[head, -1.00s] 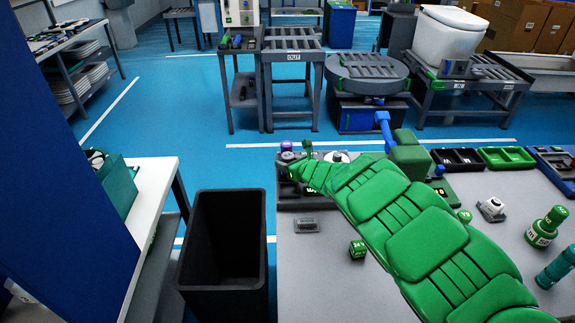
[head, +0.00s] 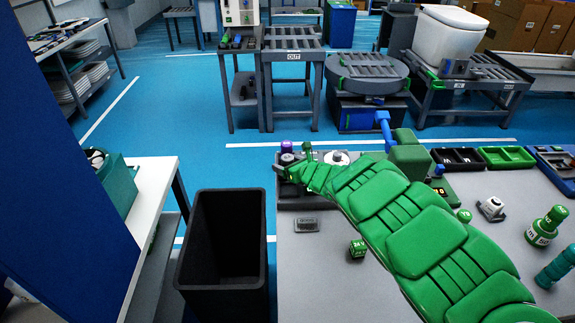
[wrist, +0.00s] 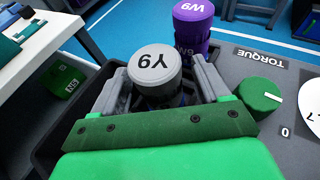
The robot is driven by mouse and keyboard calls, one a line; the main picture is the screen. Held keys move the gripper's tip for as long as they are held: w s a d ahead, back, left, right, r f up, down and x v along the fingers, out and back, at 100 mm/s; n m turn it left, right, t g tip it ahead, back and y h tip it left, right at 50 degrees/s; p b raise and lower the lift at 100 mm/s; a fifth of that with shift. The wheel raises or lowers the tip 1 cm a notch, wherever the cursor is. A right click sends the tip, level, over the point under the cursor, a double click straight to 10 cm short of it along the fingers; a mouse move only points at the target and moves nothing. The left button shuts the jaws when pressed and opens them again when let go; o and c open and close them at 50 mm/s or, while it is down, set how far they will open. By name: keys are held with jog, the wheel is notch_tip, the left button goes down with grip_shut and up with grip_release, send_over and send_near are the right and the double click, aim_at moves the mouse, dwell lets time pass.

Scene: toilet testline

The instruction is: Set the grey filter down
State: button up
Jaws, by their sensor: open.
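The grey filter (wrist: 155,68), a cylinder with a light grey top marked Y9, stands between the two grey fingers of my gripper (wrist: 163,76) in the wrist view. The fingers are open, one on each side of it. Its lower part is hidden by the gripper's green body. In the head view my gripper (head: 286,170) is at the left end of the dark fixture, and the filter's top (head: 287,158) shows small beside it.
A purple filter (wrist: 192,22) marked W9 stands just behind the grey one. A green torque knob (wrist: 260,97) is to the right. A black bin (head: 225,240) stands left of the workbench (head: 330,265).

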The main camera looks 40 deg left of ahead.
jog(key=shift+r, duration=0.15)
jog(key=shift+v, duration=1.6)
jog(key=shift+s+d+r, duration=0.15)
jog(key=shift+d+r, duration=0.1)
jog(key=shift+d, duration=0.35)
jog(key=shift+v, duration=3.75)
